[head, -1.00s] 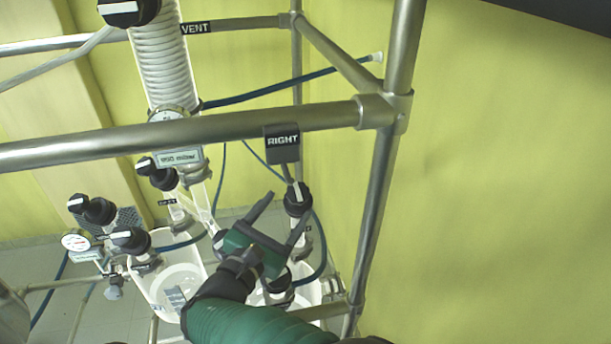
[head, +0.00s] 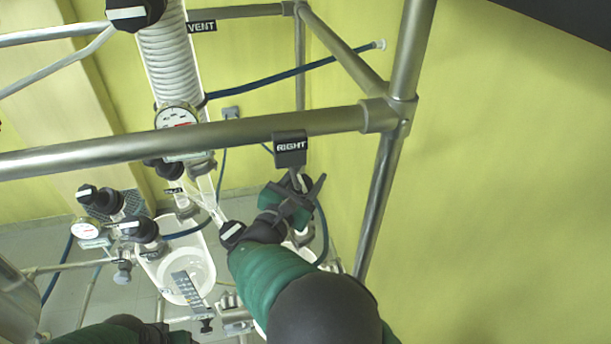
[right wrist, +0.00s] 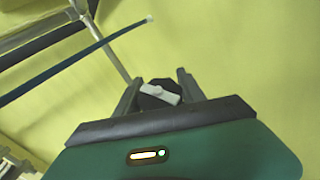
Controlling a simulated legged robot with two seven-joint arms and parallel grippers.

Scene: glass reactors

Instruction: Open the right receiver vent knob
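The black vent knob with a white bar (right wrist: 160,94) shows in the right wrist view, between the two fingers of my right gripper (right wrist: 158,78). The fingers are open, one on each side of the knob, with visible gaps; I cannot tell the depth between them. In the head view my right gripper (head: 294,188) is just below the black RIGHT label (head: 290,148), and it hides the knob there. My left arm (head: 105,334) shows only at the bottom edge; its gripper is not visible.
A metal frame rail (head: 230,133) crosses in front, joining an upright post (head: 385,190) at right. A pressure gauge (head: 177,116), a coiled glass condenser (head: 167,60) and other black knobs (head: 140,229) stand left. A blue hose (head: 290,74) runs behind. The yellow wall is bare at right.

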